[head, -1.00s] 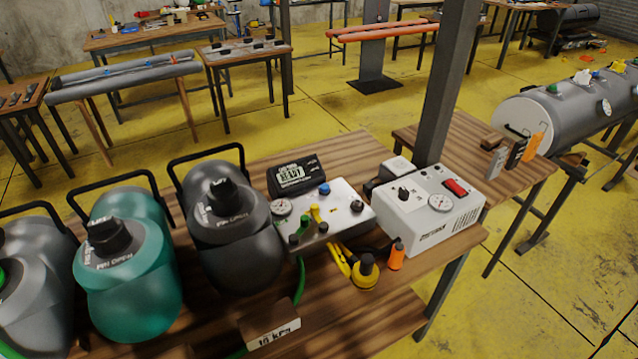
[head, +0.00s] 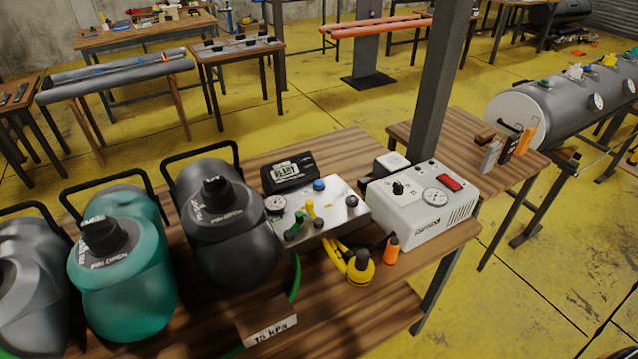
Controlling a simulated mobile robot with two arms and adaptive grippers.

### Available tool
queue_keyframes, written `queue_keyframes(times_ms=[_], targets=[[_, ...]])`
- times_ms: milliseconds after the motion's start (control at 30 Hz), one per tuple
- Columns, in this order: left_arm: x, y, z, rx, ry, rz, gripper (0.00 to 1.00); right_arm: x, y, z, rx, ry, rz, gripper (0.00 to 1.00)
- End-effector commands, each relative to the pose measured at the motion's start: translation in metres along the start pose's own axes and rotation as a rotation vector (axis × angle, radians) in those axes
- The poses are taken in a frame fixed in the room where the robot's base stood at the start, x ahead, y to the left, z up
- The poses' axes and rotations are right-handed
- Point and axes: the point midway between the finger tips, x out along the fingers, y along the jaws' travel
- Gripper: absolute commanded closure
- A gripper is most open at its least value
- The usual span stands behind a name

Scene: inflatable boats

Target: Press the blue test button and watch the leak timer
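The blue test button (head: 319,185) sits on the back part of a pale metal test panel (head: 338,207) on the wooden table. The panel also carries a round gauge (head: 275,204), yellow and green valve levers and black knobs. A black timer box (head: 290,173) stands behind the panel's left part; its display appears to read "READY". Neither of my grippers shows in the head view.
A white pump box (head: 420,205) with a red switch is to the right. A yellow fitting (head: 359,268), an orange bottle (head: 391,250) and a "15 kPa" block (head: 268,329) are in front.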

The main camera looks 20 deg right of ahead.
Motion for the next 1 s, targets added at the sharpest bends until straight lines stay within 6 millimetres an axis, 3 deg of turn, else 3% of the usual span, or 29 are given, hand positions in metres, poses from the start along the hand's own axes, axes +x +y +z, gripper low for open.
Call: queue_keyframes(times_ms=[67, 200, 300, 1000], targets=[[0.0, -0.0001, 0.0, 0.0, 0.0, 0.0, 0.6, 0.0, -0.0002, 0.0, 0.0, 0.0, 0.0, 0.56], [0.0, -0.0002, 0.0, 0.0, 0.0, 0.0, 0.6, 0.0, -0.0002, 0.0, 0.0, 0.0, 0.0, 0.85], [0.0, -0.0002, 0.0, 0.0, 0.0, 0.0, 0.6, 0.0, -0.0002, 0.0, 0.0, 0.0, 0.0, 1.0], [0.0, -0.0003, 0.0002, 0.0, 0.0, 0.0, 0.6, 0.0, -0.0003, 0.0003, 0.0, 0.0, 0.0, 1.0]])
